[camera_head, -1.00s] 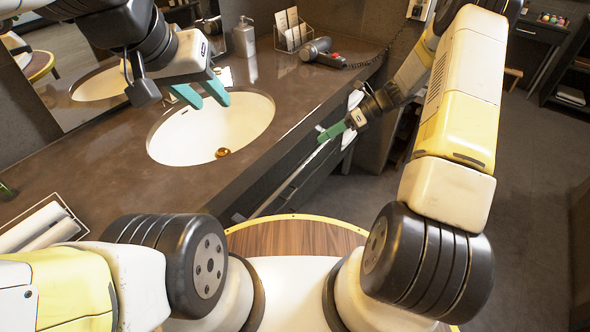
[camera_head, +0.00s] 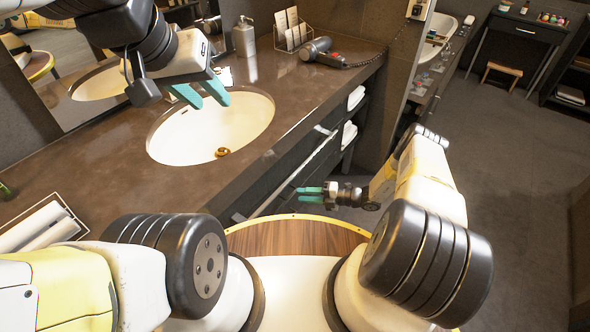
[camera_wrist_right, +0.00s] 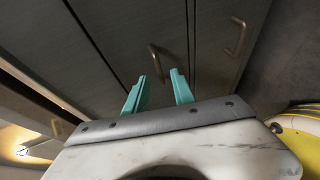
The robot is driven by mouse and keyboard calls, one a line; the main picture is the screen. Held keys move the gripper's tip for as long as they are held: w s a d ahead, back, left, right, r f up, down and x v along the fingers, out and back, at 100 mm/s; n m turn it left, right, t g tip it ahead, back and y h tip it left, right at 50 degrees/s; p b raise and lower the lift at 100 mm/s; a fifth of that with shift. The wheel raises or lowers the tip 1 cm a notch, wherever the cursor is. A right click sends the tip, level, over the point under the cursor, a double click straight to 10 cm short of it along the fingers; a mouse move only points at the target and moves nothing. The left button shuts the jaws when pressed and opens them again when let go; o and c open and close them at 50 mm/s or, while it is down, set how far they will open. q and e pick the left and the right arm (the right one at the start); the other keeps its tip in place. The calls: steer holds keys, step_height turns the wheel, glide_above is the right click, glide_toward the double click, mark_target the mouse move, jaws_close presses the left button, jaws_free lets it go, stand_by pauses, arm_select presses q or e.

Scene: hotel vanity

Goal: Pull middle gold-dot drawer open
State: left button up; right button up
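My right gripper (camera_head: 311,194) is low in front of the vanity's dark drawer fronts. In the right wrist view its two teal fingers (camera_wrist_right: 160,82) are apart and empty. A curved gold handle (camera_wrist_right: 155,60) on a dark drawer front (camera_wrist_right: 120,35) lies just ahead of the fingertips, roughly in line with the gap; they look apart. Another gold handle (camera_wrist_right: 237,37) shows to the right and a third handle (camera_wrist_right: 57,127) at lower left. No gold dot can be made out. My left gripper (camera_head: 200,96) is open and empty above the sink.
The dark countertop (camera_head: 310,90) overhangs the drawers and holds the white sink (camera_head: 240,120), a hair dryer (camera_head: 315,48) and a soap dispenser (camera_head: 244,38). White towels (camera_head: 349,132) sit on an open shelf right of the drawers. Floor to the right is clear.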

steer(key=x, duration=0.3)
steer(key=shift+a, duration=0.35)
jaws_close()
stand_by(1.2)
